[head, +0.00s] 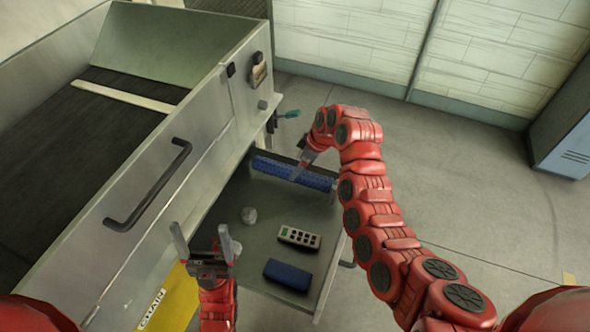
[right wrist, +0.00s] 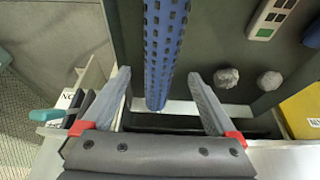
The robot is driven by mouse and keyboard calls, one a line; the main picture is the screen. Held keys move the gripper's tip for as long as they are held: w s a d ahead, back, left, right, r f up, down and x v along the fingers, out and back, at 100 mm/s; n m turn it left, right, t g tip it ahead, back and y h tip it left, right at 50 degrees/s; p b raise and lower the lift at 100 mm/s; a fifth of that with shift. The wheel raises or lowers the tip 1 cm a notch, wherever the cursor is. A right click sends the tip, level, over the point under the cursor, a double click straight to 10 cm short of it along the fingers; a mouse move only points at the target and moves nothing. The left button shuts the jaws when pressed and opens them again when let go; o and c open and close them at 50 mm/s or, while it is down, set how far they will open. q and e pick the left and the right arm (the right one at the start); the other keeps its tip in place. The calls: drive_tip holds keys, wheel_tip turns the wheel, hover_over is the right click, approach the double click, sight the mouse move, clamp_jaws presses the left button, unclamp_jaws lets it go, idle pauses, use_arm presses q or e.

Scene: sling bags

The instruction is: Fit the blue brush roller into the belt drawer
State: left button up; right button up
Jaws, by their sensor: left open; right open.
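The blue brush roller (head: 290,172) lies along the far end of a grey pulled-out tray (head: 222,195) in the head view. In the right wrist view the roller (right wrist: 163,50) runs lengthwise between my right gripper's fingers (right wrist: 160,78), with gaps on both sides. My right gripper (head: 299,170) is open at the roller in the head view. My left gripper (head: 199,230) is open and empty, pointing up beside the tray's near left. A big metal box with a black handle (head: 148,186) and a dark belt-like floor (head: 60,118) stands left; whether it is the belt drawer I cannot tell.
The tray also holds a beige keypad (head: 299,237), a dark blue case (head: 287,275) and a grey lump (head: 249,215); two lumps show in the right wrist view (right wrist: 226,78). A teal-handled lever (head: 288,114) sticks out beyond the roller.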

drive_tip(key=v, duration=0.7)
drive_tip(key=shift+f, duration=0.1)
idle(0.9)
